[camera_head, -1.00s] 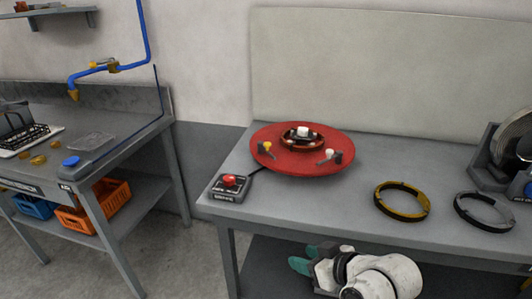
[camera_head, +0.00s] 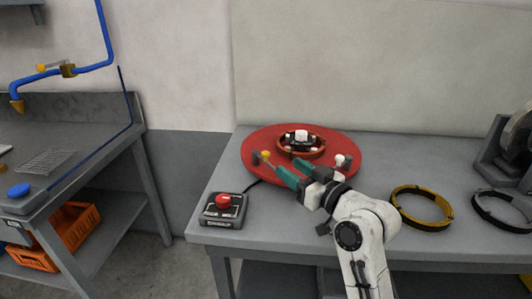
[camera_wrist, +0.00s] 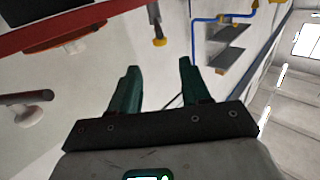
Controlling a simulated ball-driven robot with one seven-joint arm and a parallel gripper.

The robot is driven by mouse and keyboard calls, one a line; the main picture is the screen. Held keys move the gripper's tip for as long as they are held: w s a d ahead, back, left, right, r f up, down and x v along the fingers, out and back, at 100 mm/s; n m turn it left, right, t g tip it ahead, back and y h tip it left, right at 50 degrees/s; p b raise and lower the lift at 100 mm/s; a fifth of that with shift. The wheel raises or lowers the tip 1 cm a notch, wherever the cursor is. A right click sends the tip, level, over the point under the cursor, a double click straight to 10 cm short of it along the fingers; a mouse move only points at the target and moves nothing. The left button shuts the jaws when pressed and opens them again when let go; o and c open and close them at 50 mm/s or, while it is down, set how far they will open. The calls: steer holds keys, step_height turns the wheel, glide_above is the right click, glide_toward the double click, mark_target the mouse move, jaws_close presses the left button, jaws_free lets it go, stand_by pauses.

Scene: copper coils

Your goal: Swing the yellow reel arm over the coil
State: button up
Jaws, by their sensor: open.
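The red reel disc (camera_head: 262,172) lies on the grey bench, with the copper-coloured coil (camera_head: 316,155) at its centre around a dark hub. The yellow reel arm (camera_head: 266,155) is a small dark arm with a yellow knob, at the disc's left side, beside the coil. In the wrist view its yellow knob (camera_wrist: 159,42) shows beyond the gap between my fingertips. My gripper (camera_head: 281,166) is open, its teal fingers reaching left over the disc's front towards the yellow arm. No contact with it shows. A white-knobbed arm (camera_head: 340,161) is at the disc's right.
A control box (camera_head: 224,210) with a red button stands at the bench's front left. A yellow ring (camera_head: 421,225) and a grey ring (camera_head: 503,223) lie to the right. A blue pipe (camera_head: 92,66) hangs above the left bench. The wall is behind the disc.

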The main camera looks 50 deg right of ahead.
mark_target(268, 154)
steer(key=w, duration=0.6)
steer(key=w+d, duration=0.1)
steer(key=w, duration=0.2)
jaws_close()
stand_by(0.5)
